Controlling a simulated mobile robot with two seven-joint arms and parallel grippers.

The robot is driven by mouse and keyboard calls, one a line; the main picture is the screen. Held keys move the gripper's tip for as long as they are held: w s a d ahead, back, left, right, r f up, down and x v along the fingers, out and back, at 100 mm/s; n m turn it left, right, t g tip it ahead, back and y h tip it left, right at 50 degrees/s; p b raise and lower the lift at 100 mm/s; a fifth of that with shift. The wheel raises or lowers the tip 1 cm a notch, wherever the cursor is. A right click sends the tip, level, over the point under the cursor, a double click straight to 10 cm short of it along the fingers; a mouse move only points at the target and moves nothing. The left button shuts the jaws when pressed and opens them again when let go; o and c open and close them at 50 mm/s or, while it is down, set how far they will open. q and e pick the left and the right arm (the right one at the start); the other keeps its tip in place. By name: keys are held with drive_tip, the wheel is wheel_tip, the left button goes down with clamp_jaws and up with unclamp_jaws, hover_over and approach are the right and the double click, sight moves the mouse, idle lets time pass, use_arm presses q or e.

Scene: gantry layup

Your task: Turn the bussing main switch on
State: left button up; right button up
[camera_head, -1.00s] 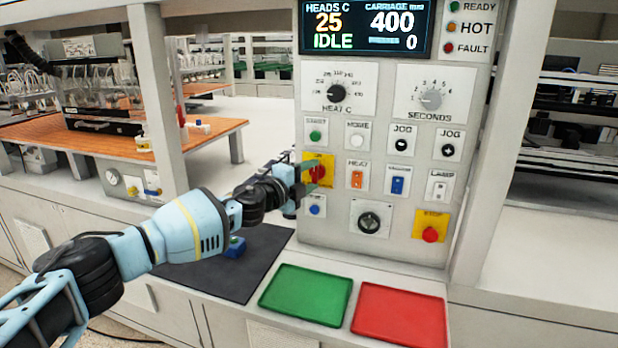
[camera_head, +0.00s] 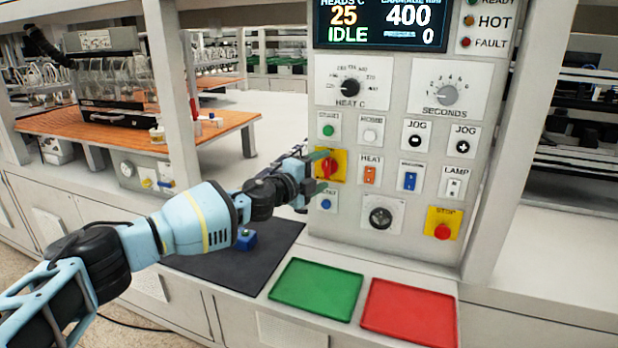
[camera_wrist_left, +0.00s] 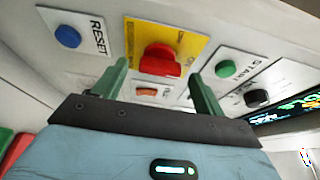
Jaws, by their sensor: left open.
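The main switch is a red rotary knob (camera_head: 328,167) on a yellow plate (camera_head: 341,156) at the left side of the control panel. In the left wrist view the red knob (camera_wrist_left: 160,60) lies between the two green fingers, with the yellow plate (camera_wrist_left: 187,42) behind it. My left gripper (camera_head: 322,171) is open, its fingers pointing at the panel, one above and one below the knob in the head view. I cannot tell whether a finger touches the knob. My right gripper is in neither view.
Close to the knob are a green START button (camera_head: 328,130), a blue RESET button (camera_head: 326,204) and an orange HEAT rocker (camera_head: 370,175). A red STOP button (camera_head: 442,231) is at lower right. Green (camera_head: 317,289) and red (camera_head: 410,312) trays lie below the panel.

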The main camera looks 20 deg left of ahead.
use_arm(q)
drive_tip(key=v, duration=0.7)
drive_tip(key=shift+s+a+f, duration=0.1)
drive_tip(key=shift+s, duration=0.05)
idle(0.5)
